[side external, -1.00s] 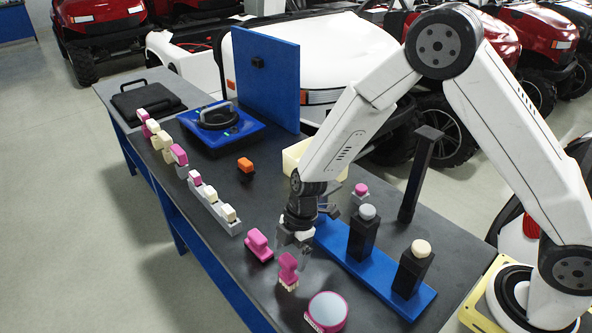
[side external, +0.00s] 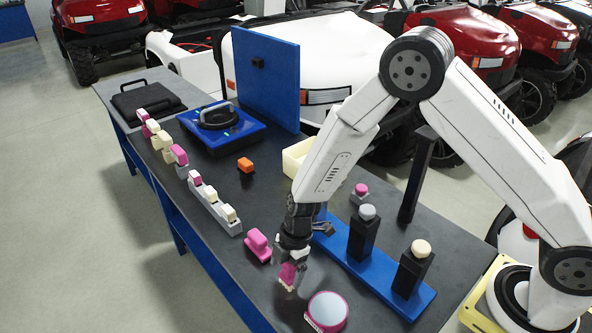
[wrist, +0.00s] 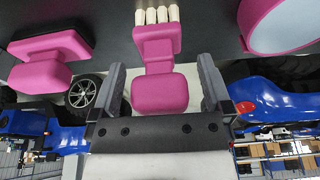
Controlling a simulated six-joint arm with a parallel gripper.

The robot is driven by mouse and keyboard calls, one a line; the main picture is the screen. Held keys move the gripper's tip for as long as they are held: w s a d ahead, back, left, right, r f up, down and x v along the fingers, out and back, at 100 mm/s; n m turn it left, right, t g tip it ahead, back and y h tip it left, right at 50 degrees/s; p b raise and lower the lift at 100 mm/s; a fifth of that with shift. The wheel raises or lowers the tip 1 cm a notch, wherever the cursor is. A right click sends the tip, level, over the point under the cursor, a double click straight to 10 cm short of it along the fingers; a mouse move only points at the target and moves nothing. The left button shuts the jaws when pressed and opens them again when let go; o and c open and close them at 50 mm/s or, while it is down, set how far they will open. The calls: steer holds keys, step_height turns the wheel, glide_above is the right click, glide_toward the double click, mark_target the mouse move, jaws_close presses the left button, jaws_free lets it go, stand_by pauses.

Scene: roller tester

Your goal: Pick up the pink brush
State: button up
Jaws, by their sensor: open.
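The pink brush (side external: 288,273) stands near the front edge of the dark table, its cream bristles at the bottom in the side view. In the wrist view the brush (wrist: 159,80) lies between my two fingers, with a row of cream bristles at its far end. My gripper (wrist: 163,88) is open, one finger on each side of the brush's pink handle, with a visible gap on both sides. In the side view my gripper (side external: 292,262) is lowered around the upper part of the brush and partly hides it.
Another pink piece (side external: 258,246) stands close on the left, also in the wrist view (wrist: 50,55). A pink-rimmed round piece (side external: 327,309) lies close on the right. A blue base (side external: 345,258) with black posts stands behind. Several pink and cream pieces line the table's left edge.

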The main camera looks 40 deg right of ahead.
steer(key=c, duration=1.3)
steer(key=shift+r, duration=0.2)
steer(key=shift+c, duration=0.2)
steer(key=shift+r, duration=0.8)
steer(key=s+d+r, duration=0.4)
steer(key=s+r, duration=0.7)
steer(key=s, duration=0.2)
steer(key=shift+s, duration=0.15)
steer(key=shift+d, duration=0.1)
